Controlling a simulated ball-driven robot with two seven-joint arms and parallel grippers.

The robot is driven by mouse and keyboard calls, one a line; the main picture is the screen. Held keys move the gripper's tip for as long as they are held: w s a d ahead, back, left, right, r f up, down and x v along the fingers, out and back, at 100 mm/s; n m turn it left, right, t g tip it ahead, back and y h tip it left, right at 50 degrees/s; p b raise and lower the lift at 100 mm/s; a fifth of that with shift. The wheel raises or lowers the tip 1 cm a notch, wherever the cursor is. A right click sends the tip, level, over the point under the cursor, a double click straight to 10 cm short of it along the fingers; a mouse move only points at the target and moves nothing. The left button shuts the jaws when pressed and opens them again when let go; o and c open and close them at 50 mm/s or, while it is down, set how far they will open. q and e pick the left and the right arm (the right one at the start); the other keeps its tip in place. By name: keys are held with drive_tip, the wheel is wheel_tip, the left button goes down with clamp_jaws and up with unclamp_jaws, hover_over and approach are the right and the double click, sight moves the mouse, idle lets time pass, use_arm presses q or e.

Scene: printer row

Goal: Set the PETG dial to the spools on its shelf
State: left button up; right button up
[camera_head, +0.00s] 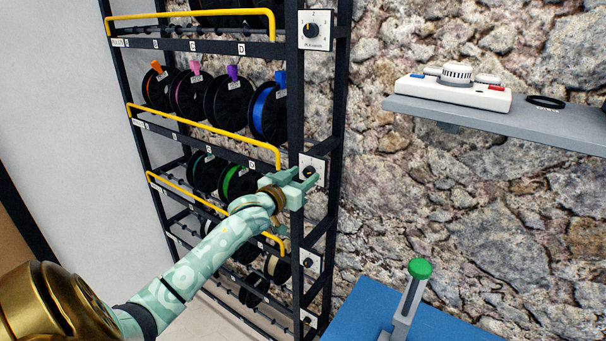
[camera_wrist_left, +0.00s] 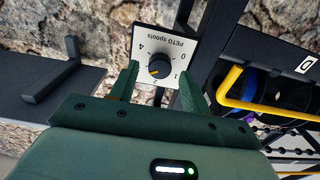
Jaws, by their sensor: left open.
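The PETG dial shows in the wrist view as a black knob (camera_wrist_left: 159,66) on a white plate labelled "PETG spools". Its yellow mark points about at the 2; the 3 is hidden. My left gripper (camera_wrist_left: 158,78) is open, with one finger on each side of the knob; I cannot tell whether they touch it. In the head view my left gripper (camera_head: 304,182) is at the plate (camera_head: 313,164) on the rack post. On the shelf beside it I see a dark teal spool (camera_head: 203,171) and a green spool (camera_head: 236,181); my gripper partly covers this shelf's right end.
The black rack has yellow rails (camera_head: 205,133) and other dials, including an upper one (camera_head: 311,30) and a lower one (camera_head: 308,263). A grey wall shelf (camera_head: 440,112) carries a white device (camera_head: 453,91). A blue surface (camera_head: 440,325) holds a green-topped grey post (camera_head: 410,300).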

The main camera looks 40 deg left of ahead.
use_arm(q)
drive_tip(key=shift+w, duration=0.55)
drive_tip(key=shift+s, duration=0.1)
drive_tip(key=c, duration=1)
drive_tip(key=m+p, duration=0.1)
drive_tip(key=m, duration=0.2)
drive_tip(key=shift+r+p, duration=0.15)
drive_tip(key=shift+p, duration=0.25)
drive_tip(key=m+p, duration=0.1)
drive_tip(key=m, duration=0.1)
drive_tip(key=shift+m, duration=0.3)
drive_tip(key=m, duration=0.3)
drive_tip(key=shift+p, duration=0.35)
drive_tip(key=shift+d+m, duration=0.1)
drive_tip(key=shift+m, duration=1.5)
